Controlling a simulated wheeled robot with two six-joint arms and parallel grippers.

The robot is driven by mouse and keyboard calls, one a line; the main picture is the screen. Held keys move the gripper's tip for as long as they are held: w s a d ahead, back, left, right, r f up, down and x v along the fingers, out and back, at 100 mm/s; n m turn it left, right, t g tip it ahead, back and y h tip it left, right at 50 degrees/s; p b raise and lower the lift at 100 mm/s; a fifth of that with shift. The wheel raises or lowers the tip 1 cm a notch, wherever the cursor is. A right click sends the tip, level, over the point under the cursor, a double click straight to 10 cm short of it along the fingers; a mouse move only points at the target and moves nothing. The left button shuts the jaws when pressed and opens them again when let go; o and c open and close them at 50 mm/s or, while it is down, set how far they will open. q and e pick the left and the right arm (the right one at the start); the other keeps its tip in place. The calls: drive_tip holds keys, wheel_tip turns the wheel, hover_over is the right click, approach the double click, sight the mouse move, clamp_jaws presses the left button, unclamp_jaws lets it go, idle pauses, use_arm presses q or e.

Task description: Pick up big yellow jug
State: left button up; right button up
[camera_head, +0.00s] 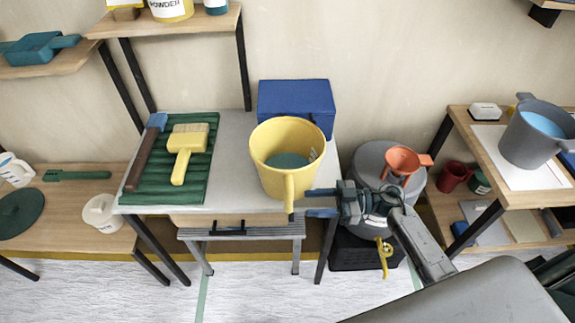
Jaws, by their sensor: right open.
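The big yellow jug (266,179) stands upright on the grey table, near its right front part. Its handle (290,188) points toward me, and something dark green shows inside it. My right gripper (308,202) comes in from the right. Its two fingers point left and are spread apart at the lower part of the handle. I cannot tell whether they touch the handle. The jaws hold nothing that I can see. My left gripper is not in view.
A blue box (296,98) stands behind the jug. A green ridged mat (145,186) with a yellow brush (188,141) lies to its left. A grey drum with an orange funnel (404,160) stands to the right. A grey jug (533,137) stands on the right shelf.

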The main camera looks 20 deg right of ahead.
sight(289, 206)
drive_tip(key=x, duration=0.2)
drive_tip(key=p+x, duration=0.1)
drive_tip(key=x, duration=0.1)
drive_tip(key=p+x, duration=0.1)
drive_tip(key=x, duration=0.1)
drive_tip(key=shift+s+a, duration=0.25)
drive_tip(key=shift+a, duration=0.05)
drive_tip(key=shift+w+a, duration=0.1)
drive_tip(key=shift+a, duration=0.3)
drive_tip(key=shift+f, duration=0.1)
drive_tip(key=shift+d, duration=0.1)
clamp_jaws()
idle(0.7)
